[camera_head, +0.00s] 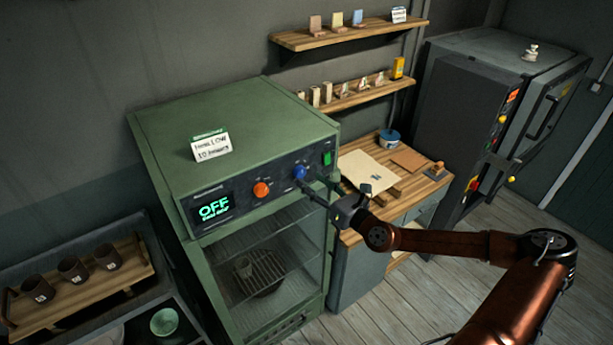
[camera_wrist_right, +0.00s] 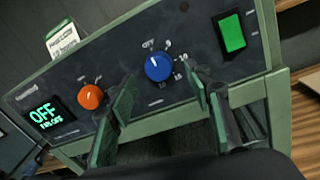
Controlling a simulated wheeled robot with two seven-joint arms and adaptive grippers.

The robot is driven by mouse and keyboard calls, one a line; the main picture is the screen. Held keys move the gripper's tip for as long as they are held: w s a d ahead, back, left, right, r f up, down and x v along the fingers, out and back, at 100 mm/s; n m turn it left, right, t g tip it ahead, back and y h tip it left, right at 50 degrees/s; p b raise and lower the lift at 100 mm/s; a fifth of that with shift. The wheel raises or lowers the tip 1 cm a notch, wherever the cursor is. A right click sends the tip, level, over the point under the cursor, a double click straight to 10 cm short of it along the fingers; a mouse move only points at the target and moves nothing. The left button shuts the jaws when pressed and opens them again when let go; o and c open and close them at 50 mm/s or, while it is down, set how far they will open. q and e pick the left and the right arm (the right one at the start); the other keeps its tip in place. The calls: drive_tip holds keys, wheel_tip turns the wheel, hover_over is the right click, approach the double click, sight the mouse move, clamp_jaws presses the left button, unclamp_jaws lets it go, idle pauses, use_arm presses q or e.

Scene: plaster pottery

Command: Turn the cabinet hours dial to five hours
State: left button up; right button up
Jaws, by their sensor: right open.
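The green cabinet (camera_head: 240,110) has a dark control panel with an orange dial (camera_head: 261,190) and a blue dial (camera_head: 299,172). In the right wrist view, the blue dial (camera_wrist_right: 158,67) has small numbers around it, and its white mark points up and slightly left. The display (camera_head: 214,207) reads OFF, with a smaller line below. My right gripper (camera_head: 313,186) is open in front of the panel. In the wrist view its fingers (camera_wrist_right: 158,76) stand on either side of the blue dial; contact is not clear. My left gripper is not in view.
A green switch (camera_wrist_right: 232,33) is right of the blue dial, and a handwritten card (camera_head: 211,147) stands on the cabinet. A wooden-topped bench (camera_head: 432,187) is to the right. A tray with dark cups (camera_head: 108,257) is at lower left. A dark grey cabinet (camera_head: 450,110) stands behind.

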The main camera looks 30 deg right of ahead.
sight(302, 174)
drive_tip(key=w, duration=0.1)
drive_tip(key=w+p, duration=0.1)
drive_tip(key=shift+w+a+r, duration=0.1)
drive_tip(key=shift+w+a, duration=0.15)
drive_tip(key=shift+w, duration=0.05)
drive_tip(key=shift+w+a, duration=0.1)
drive_tip(key=shift+w, duration=0.4)
drive_tip(key=c, duration=1.1)
